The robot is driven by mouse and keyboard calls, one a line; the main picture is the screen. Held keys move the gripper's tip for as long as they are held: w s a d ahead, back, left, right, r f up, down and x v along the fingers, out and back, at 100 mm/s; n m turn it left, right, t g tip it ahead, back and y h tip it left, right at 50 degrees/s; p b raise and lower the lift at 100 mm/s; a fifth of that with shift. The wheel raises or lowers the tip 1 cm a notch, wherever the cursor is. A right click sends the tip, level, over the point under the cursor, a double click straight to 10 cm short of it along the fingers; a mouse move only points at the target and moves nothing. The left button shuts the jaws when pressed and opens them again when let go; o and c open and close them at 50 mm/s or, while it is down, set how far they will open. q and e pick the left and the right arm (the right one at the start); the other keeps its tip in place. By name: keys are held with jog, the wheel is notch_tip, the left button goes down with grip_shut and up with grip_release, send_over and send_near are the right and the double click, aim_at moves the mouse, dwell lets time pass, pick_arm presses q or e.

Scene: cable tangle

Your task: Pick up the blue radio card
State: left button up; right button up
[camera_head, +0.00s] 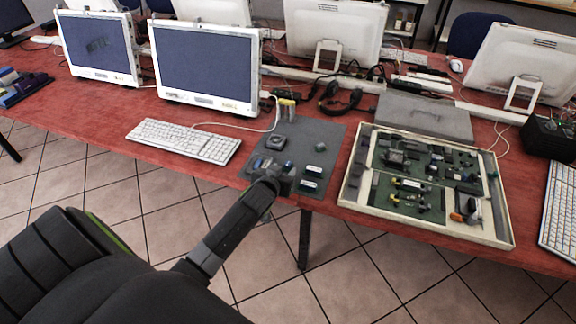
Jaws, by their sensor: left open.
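A small bluish card (261,163), which looks like the blue radio card, lies near the front left of the grey mat (330,130) on the red table. It is small and partly covered by my gripper, so its details are unclear. My left gripper (272,174) reaches over the table's front edge and is open, right beside or just above this card. I cannot tell whether the fingers touch it. My right gripper is not in view.
Several small green and dark parts, including a dark square part (275,142), lie on the mat. A keyboard (184,140) lies left of it. A shallow tray (349,187) of electronic parts stands right. Monitors and cables fill the back.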

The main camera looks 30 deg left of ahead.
aim_at(287, 166)
pick_arm(q)
jog(key=shift+x, duration=2)
jog(key=shift+s+a+f, duration=0.1)
jog(key=shift+c, duration=0.2)
jog(key=c, duration=0.8)
